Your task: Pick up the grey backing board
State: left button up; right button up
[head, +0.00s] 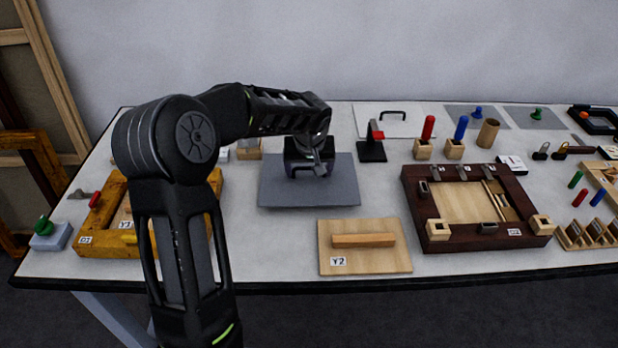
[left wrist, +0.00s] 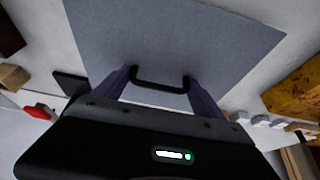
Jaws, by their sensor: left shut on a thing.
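The grey backing board (head: 335,192) is a flat grey rectangle at the middle of the table in the head view. In the left wrist view the board (left wrist: 170,30) fills the top, with a black bar handle (left wrist: 160,88) on its face. My left gripper (head: 311,170) is over the board, and its fingers (left wrist: 158,84) are at the two ends of the handle, shut on it. The arm hides part of the board's far edge. I cannot tell whether the board rests on the table or is slightly raised. My right gripper is in neither view.
A pale wooden panel marked Y2 (head: 380,260) lies in front of the board. A dark wooden frame (head: 415,215) is to the right, a yellow-brown frame (head: 100,243) to the left. A black stand with a red top (head: 372,150) is close behind right.

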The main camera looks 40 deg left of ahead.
aim_at(309, 178)
pick_arm(q)
notch_tip(309, 178, up, 7)
jog(key=shift+b, duration=0.3)
